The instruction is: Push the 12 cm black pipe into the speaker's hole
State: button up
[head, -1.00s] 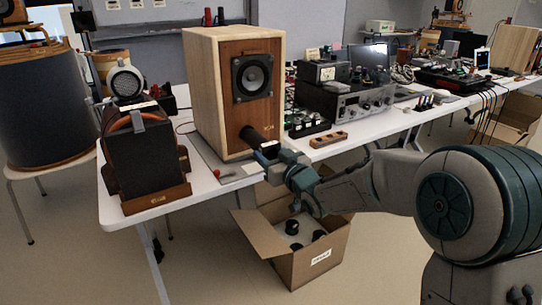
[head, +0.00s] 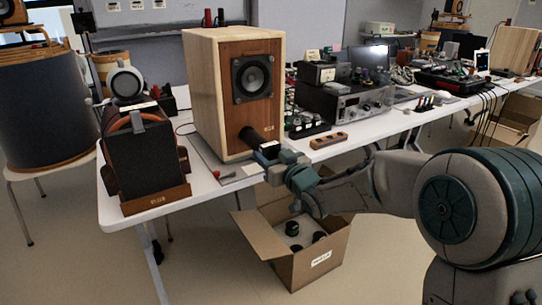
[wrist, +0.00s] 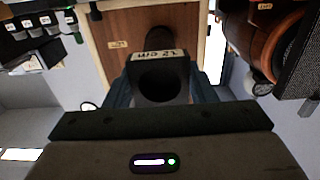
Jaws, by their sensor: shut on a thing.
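The speaker (head: 222,95) is a tall wooden cabinet with a round driver, standing on the table. The black pipe (head: 250,136) meets the lower part of its front panel, where the hole is hidden behind the pipe. In the wrist view the pipe (wrist: 158,94) has a square near end with a "12 cm" label, and its round far part points at the wooden front. I cannot tell how deep it sits in the hole. My gripper (head: 266,156) is shut on the near end of the pipe, with one blue finger on each side in the wrist view (wrist: 160,88).
A smaller dark speaker (head: 146,160) stands left on the white table (head: 115,207). An amplifier (head: 345,104) and a small wooden block (head: 328,140) are to the right. An open cardboard box (head: 318,262) with black pipes is on the floor below my arm.

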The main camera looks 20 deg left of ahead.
jog(key=shift+x, duration=1.6)
dwell(1.1)
